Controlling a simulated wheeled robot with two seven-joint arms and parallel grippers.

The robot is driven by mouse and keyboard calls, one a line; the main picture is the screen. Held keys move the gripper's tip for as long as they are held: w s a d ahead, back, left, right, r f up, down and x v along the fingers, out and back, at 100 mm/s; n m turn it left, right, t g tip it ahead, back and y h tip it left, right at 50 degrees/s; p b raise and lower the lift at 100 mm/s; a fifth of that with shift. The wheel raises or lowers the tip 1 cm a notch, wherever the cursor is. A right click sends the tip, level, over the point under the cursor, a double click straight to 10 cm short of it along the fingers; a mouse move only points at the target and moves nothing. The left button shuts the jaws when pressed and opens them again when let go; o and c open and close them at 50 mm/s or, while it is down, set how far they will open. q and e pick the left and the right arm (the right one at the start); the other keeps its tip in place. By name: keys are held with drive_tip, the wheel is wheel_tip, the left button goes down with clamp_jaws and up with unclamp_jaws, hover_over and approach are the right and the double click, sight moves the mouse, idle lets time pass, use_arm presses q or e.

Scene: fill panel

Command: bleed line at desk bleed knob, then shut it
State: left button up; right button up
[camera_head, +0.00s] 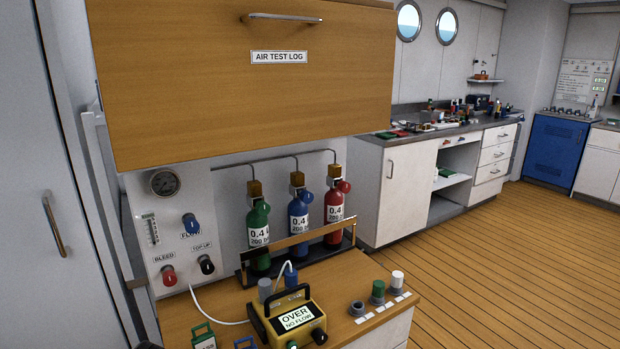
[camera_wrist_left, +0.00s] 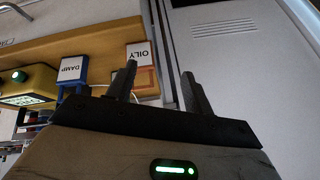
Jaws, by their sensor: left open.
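The red bleed knob (camera_head: 169,275) sits low on the white panel (camera_head: 150,225), under a label reading BLEED. A blue FLOW knob (camera_head: 190,223) and a black TOP-UP knob (camera_head: 206,264) are on the same panel, below a round gauge (camera_head: 164,182) and beside a flow tube (camera_head: 150,229). A yellow meter (camera_head: 289,318) on the desk reads OVER, NO FLOW. My left gripper (camera_wrist_left: 160,85) is open and empty in the left wrist view, with the OILY box (camera_wrist_left: 139,54) beyond its fingers. The head view shows neither gripper.
Green, blue and red bottles (camera_head: 258,232) stand in a rack behind the meter. A white hose runs from the panel to the meter. A wooden AIR TEST LOG cabinet (camera_head: 240,85) overhangs the panel. A DAMP box (camera_wrist_left: 73,70) stands beside the OILY box.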

use_arm(q)
drive_tip(key=s+d+f+m+g+h, duration=0.1)
drive_tip(key=s+d+f+m+h, duration=0.1)
drive_tip(key=s, duration=0.7)
drive_tip(key=s+d+f+m+h, duration=0.2)
drive_tip(key=s+f, duration=0.1)
drive_tip(key=s, duration=0.6)
drive_tip(key=w+d+f+t+h, duration=0.2)
drive_tip(key=w+d+f+t, duration=0.2)
drive_tip(key=f, duration=0.5)
drive_tip(key=shift+w+d+m+t+h, duration=0.2)
drive_tip(key=shift+w+m+t+h, duration=0.15)
drive_tip(key=shift+w+t, duration=0.6)
